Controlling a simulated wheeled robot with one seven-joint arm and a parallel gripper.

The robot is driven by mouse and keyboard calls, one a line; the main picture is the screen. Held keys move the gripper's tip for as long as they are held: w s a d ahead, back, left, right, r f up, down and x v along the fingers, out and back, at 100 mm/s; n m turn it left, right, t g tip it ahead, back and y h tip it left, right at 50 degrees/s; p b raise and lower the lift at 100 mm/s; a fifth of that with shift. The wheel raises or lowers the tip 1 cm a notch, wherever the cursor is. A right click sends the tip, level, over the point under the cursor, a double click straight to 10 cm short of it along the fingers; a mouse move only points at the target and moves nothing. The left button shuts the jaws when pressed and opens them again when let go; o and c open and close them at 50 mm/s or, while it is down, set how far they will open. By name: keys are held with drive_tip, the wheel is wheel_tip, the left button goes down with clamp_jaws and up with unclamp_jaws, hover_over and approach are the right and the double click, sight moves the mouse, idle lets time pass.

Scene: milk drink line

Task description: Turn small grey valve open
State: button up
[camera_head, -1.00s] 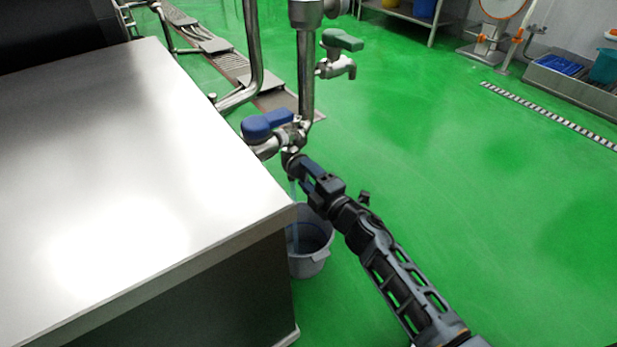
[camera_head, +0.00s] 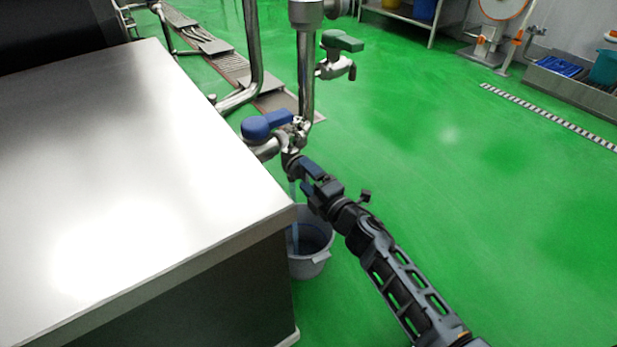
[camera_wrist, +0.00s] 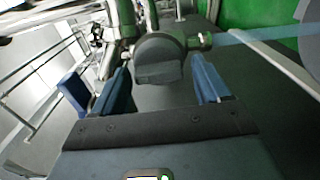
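The small grey valve (camera_wrist: 160,58) shows in the wrist view as a dark grey handle on a metal fitting. My gripper (camera_wrist: 160,72) has its two blue fingers apart, one on each side of the handle. A gap shows on the right; contact on the left cannot be told. In the head view my gripper (camera_head: 300,165) is at the lower end of the vertical steel pipe (camera_head: 306,85) and hides the grey valve. A pale stream (camera_wrist: 262,36) leaves the fitting's nozzle. It also shows in the head view (camera_head: 293,190), falling towards a grey bucket (camera_head: 309,266).
A blue-handled valve (camera_head: 264,125) sits just above left of my gripper. A green-handled tap (camera_head: 342,42) is higher on the pipe. A steel-topped cabinet (camera_head: 120,190) fills the left side. The green floor (camera_head: 470,190) on the right is clear.

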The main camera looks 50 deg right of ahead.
drive_tip(key=shift+o, duration=0.2)
drive_tip(key=v, duration=0.7)
drive_tip(key=shift+s, duration=0.4)
drive_tip(key=shift+a, duration=0.15)
drive_tip(key=s+a+r+m+g+y, duration=0.1)
drive_tip(key=s+a+r+m+y, duration=0.1)
drive_tip(key=s+a+r+m, duration=0.45)
drive_tip(key=s+a+r+m+g+y, duration=0.1)
drive_tip(key=s+a+r+m, duration=0.15)
drive_tip(key=s+a, duration=0.7)
drive_tip(key=s+a+r+m+y, duration=0.2)
drive_tip(key=s+a+r+m, duration=0.3)
drive_tip(key=s, duration=0.7)
wheel_tip(320, 180, up, 27)
drive_tip(key=d+m+p, duration=0.1)
drive_tip(key=p, duration=2.6)
drive_tip(key=shift+f+g, duration=0.15)
drive_tip(key=shift+g, duration=0.15)
drive_tip(key=shift+s, duration=0.15)
